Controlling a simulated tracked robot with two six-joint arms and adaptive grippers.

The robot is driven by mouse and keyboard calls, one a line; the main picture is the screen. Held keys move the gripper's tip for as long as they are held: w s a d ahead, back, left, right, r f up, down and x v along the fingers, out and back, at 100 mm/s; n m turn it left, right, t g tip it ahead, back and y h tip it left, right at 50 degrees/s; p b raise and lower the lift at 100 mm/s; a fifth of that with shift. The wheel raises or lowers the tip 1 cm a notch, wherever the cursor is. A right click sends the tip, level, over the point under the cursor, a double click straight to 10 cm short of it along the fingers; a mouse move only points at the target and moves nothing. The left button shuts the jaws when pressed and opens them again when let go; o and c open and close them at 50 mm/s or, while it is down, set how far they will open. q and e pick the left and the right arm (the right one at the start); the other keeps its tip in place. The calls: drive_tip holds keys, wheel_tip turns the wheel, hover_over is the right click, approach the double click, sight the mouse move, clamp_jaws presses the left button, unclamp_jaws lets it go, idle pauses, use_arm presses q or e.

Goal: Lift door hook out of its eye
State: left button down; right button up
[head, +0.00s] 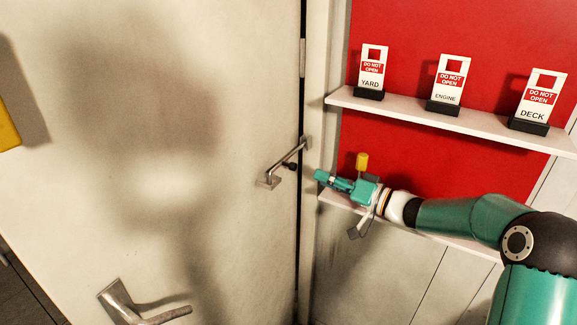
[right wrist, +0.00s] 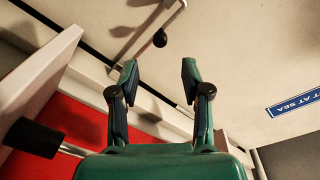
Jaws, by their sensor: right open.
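The door hook (head: 287,164) is a metal bar spanning from a square plate on the white door (head: 200,110) to a fitting at the door frame, with a black knob on it. The eye itself is too small to make out. My right gripper (head: 322,176) is open and empty, just right of the knob and apart from it. In the right wrist view the hook (right wrist: 146,32) and its black knob (right wrist: 160,39) lie beyond the open fingertips (right wrist: 159,75), roughly centred between them. My left gripper is not in view.
A shelf (head: 455,119) on the red panel holds "DO NOT OPEN" tags (head: 449,82). A lower shelf (head: 341,203) runs beneath my right arm, with a yellow-topped item (head: 362,161) by the gripper. A door lever (head: 150,312) is low on the door. A blue "AT SEA" sign (right wrist: 293,104) shows.

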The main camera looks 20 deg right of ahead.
sight(292, 166)
drive_tip(key=p+x, duration=0.1)
drive_tip(key=x, duration=0.9)
drive_tip(key=shift+w+a, duration=0.1)
drive_tip(key=shift+w, duration=0.05)
clamp_jaws()
